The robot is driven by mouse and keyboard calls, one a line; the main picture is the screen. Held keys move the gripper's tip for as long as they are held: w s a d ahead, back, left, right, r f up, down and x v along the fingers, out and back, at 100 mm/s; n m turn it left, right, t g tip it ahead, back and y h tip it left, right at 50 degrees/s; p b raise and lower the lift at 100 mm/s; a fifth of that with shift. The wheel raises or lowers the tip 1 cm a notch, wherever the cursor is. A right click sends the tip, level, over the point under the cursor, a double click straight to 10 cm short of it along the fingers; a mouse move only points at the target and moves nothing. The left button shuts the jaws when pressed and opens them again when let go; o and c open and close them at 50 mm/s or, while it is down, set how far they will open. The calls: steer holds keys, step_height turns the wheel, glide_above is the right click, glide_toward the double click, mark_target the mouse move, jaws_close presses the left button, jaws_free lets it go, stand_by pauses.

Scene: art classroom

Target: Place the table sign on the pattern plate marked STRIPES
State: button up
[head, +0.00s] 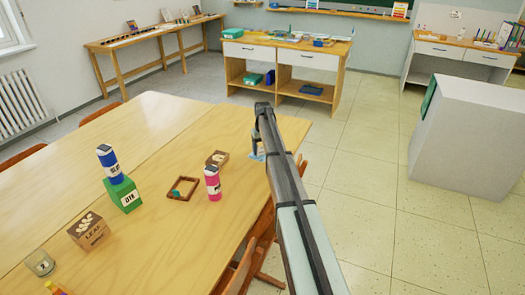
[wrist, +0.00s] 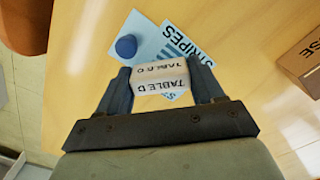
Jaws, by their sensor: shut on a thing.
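My gripper (wrist: 160,88) is shut on the white table sign (wrist: 160,80), a small block lettered TABLE D, held between its two fingers. Below the sign in the wrist view is the pale blue pattern plate (wrist: 147,30) marked STRIPES, lying on the table. The sign covers part of it, and I cannot tell whether they touch. A round blue thing (wrist: 126,46) sits at the plate's left part. In the head view my gripper is at the table's right edge, and a bit of the plate (head: 257,156) shows beside it; the arm hides most of both.
A brown box (head: 217,158) stands left of my gripper; its side also shows in the wrist view (wrist: 302,65). A green box (head: 123,196) bears a blue bottle (head: 108,160). The far left tabletop is clear.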

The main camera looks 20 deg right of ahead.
mark_target(262, 148)
steer(key=shift+f, duration=0.35)
steer(key=shift+f, duration=0.1)
steer(key=o, duration=1)
step_height(262, 148, up, 12)
stand_by(0.4)
